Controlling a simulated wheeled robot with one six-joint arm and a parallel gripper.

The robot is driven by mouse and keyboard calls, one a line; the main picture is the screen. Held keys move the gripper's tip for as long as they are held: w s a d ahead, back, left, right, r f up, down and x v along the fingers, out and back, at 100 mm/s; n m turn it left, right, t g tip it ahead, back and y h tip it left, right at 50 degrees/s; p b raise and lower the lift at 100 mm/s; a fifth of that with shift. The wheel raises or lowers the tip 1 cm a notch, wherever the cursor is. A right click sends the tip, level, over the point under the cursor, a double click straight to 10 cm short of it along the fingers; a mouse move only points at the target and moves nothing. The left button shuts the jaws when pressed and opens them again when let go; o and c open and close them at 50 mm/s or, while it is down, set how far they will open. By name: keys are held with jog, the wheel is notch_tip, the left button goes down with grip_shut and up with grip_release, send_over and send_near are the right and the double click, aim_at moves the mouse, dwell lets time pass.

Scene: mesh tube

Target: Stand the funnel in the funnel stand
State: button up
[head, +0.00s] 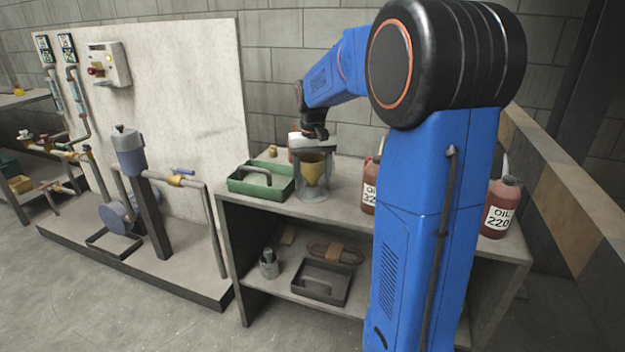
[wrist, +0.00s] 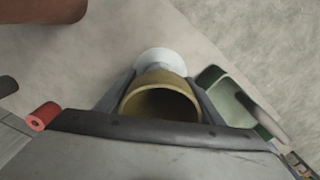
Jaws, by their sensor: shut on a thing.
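The yellow funnel (head: 314,172) is upright, wide mouth up, under my gripper (head: 314,154) in the head view. The grey funnel stand (head: 312,195) is at the same place on the shelf top, its pale round base just below the funnel. In the wrist view my gripper (wrist: 160,98) has one finger on each side of the funnel (wrist: 160,103) and is shut on it. A pale round part of the stand (wrist: 160,61) shows just beyond the funnel's rim. I cannot tell whether the funnel rests in the stand; its spout is hidden in the wrist view.
A green tray (head: 262,187) stands close on the left. A red-brown oil bottle (head: 369,190) is on the right, partly behind my arm, and another oil bottle (head: 499,208) stands farther right. A small yellow object (head: 272,151) lies behind. The lower shelf holds a dark tray (head: 320,284).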

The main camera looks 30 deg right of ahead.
jog(key=shift+f, duration=0.15)
jog(key=o, duration=1.2)
jog(key=shift+c, duration=0.2)
notch_tip(320, 180, up, 17)
jog(key=shift+r, duration=0.2)
jog(key=shift+s, duration=0.1)
jog(key=s+a+f+n+t, duration=0.1)
jog(key=s+a+f, duration=0.4)
jog(key=s, duration=0.5)
jog(key=s+a+f+n+t, duration=0.2)
jog(key=s+a+f, duration=0.3)
jog(key=s+f, duration=0.2)
jog(key=s+a+f+n+t, duration=0.1)
jog(key=s+a+f, duration=0.4)
jog(key=s, duration=0.7)
jog(key=shift+s+a+f+t, duration=0.3)
jog(key=shift+s+f+t, duration=0.1)
jog(key=shift+f, duration=0.45)
